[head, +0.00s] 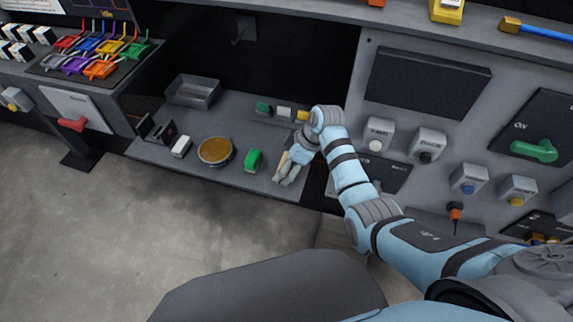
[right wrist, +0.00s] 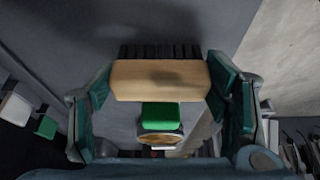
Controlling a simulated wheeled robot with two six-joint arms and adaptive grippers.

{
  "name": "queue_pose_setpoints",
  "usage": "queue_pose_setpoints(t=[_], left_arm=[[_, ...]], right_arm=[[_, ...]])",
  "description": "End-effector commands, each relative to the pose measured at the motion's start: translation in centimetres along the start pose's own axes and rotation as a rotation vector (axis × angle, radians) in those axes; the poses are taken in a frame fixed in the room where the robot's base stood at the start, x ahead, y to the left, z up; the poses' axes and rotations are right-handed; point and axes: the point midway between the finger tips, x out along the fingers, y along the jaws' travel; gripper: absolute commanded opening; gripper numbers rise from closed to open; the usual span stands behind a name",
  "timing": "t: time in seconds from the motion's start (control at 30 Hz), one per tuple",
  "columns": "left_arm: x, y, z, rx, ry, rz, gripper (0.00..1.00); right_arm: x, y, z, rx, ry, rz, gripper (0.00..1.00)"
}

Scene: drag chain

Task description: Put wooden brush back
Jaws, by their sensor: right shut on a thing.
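The wooden brush (right wrist: 160,80) has a light wooden back and dark bristles, and lies across the jaws in the right wrist view. My right gripper (head: 286,172) is shut on it, with a teal finger at each end of the wood. In the head view this gripper is over the right part of the low grey shelf (head: 225,180), and only a small tan bit of the brush (head: 283,159) shows beside the fingers. Whether the bristles touch the shelf cannot be told. My left gripper is not in view.
Left of the gripper on the shelf are a green block (head: 254,160), a round pan with brown contents (head: 215,150), a white block (head: 181,146) and a dark holder (head: 157,130). A metal tray (head: 193,92) and small coloured blocks (head: 284,112) are behind. A control panel (head: 430,100) rises at right.

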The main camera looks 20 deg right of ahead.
Motion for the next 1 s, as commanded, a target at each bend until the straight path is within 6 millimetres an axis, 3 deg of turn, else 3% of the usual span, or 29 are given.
queue_pose_setpoints(t=[0.1,0.13,0.23,0.67,0.77,1.0], left_arm=[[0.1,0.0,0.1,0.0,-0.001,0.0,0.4],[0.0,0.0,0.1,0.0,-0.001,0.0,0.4],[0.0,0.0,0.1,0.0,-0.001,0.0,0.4],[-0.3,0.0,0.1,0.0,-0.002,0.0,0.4],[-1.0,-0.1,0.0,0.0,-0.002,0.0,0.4],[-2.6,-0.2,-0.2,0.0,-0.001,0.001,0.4]], right_arm=[[0.2,0.0,0.1,0.0,0.0,0.0,0.4],[0.1,0.0,0.1,0.0,0.0,0.0,0.75],[0.1,0.0,0.1,0.001,0.0,0.0,0.9],[-0.7,0.0,-0.1,0.001,-0.001,0.0,0.9],[-2.5,0.1,-0.1,0.001,0.0,0.003,0.9],[-9.0,0.1,-0.1,0.0,0.0,0.003,0.9]])
